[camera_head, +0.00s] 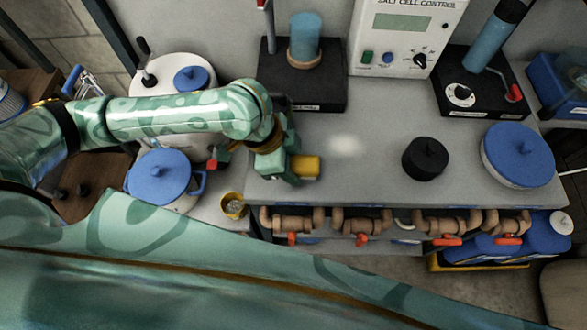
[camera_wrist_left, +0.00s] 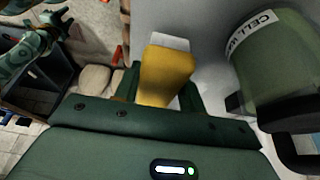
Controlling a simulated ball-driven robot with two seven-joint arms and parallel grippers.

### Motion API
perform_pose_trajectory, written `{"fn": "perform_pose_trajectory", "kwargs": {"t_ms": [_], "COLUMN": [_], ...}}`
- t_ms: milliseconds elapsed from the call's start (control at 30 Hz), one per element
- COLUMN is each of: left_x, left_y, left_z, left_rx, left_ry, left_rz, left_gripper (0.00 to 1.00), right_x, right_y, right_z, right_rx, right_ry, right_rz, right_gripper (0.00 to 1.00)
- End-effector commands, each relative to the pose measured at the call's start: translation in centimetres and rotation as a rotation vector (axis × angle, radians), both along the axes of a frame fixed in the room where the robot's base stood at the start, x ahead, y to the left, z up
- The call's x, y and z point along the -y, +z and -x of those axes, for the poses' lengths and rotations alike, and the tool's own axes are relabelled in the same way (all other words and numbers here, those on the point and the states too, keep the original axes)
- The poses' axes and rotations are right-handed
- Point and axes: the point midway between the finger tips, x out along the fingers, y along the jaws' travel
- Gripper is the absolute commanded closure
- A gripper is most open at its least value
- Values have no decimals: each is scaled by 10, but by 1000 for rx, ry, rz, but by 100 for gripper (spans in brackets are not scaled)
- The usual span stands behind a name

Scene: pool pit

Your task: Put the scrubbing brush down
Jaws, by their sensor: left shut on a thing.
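The scrubbing brush (camera_head: 307,166) shows as a small yellow block at the left front part of the grey counter (camera_head: 365,180). My left gripper (camera_head: 299,170) is shut on it. In the left wrist view the brush's yellow body (camera_wrist_left: 164,76) sits between the fingers of my left gripper (camera_wrist_left: 160,88), with a pale strip at its far end. The grey surface lies beyond it. I cannot tell whether the brush touches the counter.
A black round knob-like piece (camera_head: 425,158) and a blue-lidded pot (camera_head: 517,155) stand to the right. Behind are a black stand with a blue cylinder (camera_head: 305,38) and a control box (camera_head: 405,35). Valves (camera_head: 365,222) line the front. The counter's middle is clear.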

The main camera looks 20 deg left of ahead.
Motion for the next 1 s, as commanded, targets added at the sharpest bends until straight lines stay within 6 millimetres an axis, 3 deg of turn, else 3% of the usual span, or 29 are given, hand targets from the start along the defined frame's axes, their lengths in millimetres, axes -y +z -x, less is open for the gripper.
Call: {"fn": "perform_pose_trajectory", "kwargs": {"t_ms": [267,1000], "left_x": [1,2], "left_y": [-34,-47], "left_z": [-6,-6], "left_rx": [-2,0], "left_ry": [1,-1], "left_rz": [-1,-1], "left_gripper": [81,81], "right_x": [4,4], "right_y": [-5,-2], "right_z": [1,0], "right_rx": [-3,0], "right_ry": [1,-1], "right_rz": [5,5], "right_gripper": [64,64]}}
